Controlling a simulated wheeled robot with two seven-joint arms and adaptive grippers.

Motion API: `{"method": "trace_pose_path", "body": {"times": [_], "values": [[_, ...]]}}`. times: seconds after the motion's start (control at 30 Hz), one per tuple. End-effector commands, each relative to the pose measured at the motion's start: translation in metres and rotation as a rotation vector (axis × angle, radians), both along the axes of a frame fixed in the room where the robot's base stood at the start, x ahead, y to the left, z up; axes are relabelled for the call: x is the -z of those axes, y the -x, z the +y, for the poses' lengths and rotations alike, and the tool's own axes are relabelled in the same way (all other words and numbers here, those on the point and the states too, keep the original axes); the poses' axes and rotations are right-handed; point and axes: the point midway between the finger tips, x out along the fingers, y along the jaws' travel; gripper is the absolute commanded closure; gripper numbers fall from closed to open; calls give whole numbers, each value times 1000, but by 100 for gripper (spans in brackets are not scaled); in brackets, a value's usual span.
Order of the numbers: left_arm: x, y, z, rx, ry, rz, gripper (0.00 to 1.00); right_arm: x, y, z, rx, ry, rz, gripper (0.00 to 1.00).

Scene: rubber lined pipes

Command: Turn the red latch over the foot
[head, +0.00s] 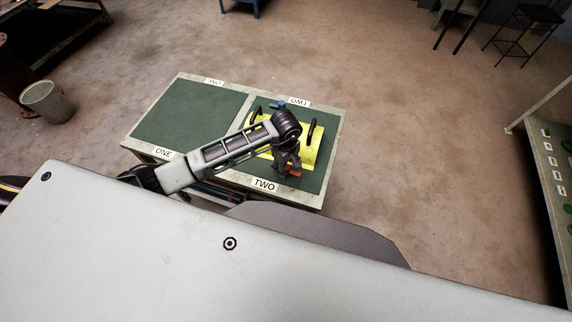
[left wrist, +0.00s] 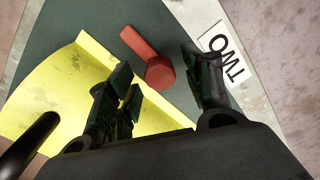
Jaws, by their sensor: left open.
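The red latch (left wrist: 158,70) has a hexagonal head and a flat bar that points up and left in the left wrist view. It lies by the edge of a yellow piece (left wrist: 55,90) on the green mat. In the head view a bit of the red latch (head: 293,173) shows below my left gripper (head: 287,163). My left gripper (left wrist: 166,82) is open, with the latch head showing between its fingertips; I see no contact. I cannot tell which part is the foot. My right gripper is not in view.
The yellow piece has black handles (head: 312,131) standing up, and a blue part (head: 277,105) at its far side. The table's left panel (head: 185,108), marked ONE, is bare. A control panel (head: 553,160) stands at the right, a bin (head: 47,101) at the left.

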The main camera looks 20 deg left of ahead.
Motion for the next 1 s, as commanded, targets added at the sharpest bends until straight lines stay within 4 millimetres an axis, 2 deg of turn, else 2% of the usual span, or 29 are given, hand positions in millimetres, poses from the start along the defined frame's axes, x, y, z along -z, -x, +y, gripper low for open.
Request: {"method": "trace_pose_path", "body": {"times": [0.07, 0.43, 1.0], "values": [[0, 0, 0, 0, 0, 0, 49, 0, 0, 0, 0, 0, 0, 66], [0, 0, 0, 0, 0, 0, 95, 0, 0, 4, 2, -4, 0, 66], [0, 0, 0, -79, 0, -1, 96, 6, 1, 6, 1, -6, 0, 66]]}}
